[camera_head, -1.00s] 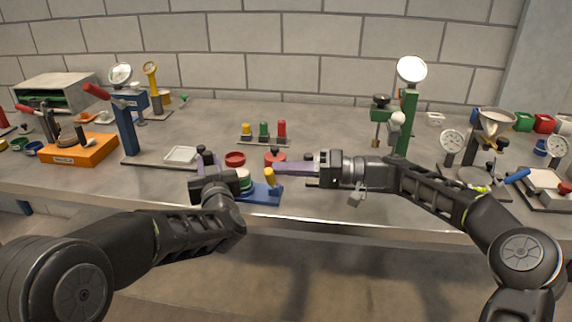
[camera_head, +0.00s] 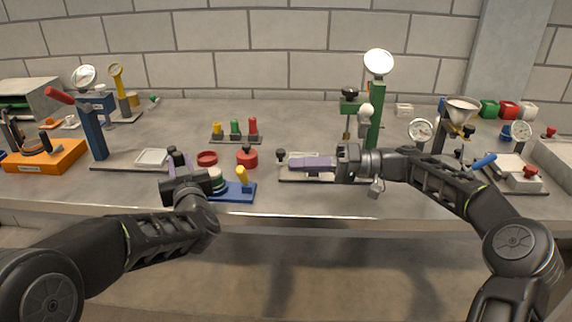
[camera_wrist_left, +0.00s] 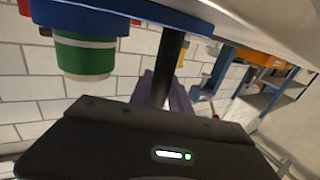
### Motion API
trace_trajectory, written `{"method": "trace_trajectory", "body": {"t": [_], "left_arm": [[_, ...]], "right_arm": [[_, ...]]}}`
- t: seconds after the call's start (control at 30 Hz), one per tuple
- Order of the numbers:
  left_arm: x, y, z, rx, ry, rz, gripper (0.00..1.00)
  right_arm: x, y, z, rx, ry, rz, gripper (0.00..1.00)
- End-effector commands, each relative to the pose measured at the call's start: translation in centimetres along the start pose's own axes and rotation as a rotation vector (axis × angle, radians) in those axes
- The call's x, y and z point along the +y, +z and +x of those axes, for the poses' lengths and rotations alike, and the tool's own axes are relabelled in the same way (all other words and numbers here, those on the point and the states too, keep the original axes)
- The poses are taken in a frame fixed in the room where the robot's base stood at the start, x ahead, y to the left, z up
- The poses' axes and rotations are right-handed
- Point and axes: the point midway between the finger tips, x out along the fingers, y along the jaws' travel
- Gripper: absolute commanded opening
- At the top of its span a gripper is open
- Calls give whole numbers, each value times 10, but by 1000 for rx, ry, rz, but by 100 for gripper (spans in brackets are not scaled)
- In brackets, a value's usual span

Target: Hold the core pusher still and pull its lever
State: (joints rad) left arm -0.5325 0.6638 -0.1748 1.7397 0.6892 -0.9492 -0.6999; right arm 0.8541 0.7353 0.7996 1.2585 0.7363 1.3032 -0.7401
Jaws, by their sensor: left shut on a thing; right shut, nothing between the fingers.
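There the purple fingers are shut on a dark post (camera_wrist_left: 170,58) that meets the blue base. My right gripper (camera_head: 291,162) is shut and empty, to the right of the pusher, apart from it, above a grey plate.
A red cup (camera_head: 207,158) and a red round pot (camera_head: 247,158) stand just behind the pusher. A green gauge stand (camera_head: 375,115) rises behind my right gripper. A blue press (camera_head: 92,130) with a red lever is at left.

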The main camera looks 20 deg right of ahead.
Motion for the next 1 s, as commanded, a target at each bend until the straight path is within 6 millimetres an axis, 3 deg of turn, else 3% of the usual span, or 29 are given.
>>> {"method": "trace_trajectory", "body": {"t": [0.23, 0.27, 0.57, 0.87, 1.0], "left_arm": [[-1, 0, 0, 1, -2, 0, 0], [-1, 0, 0, 1, -2, 0, 25], [0, 0, 0, 0, -1, 0, 49], [0, 0, -2, 0, 0, 0, 49], [1, -1, -12, 0, 1, -1, 49]], "right_arm": [[0, 0, -1, 0, 0, 0, 0], [0, 0, -1, 0, 0, 0, 0], [0, 0, 0, 0, 0, 0, 0], [0, 0, 0, 0, 0, 0, 0], [0, 0, 0, 0, 0, 0, 0]]}}
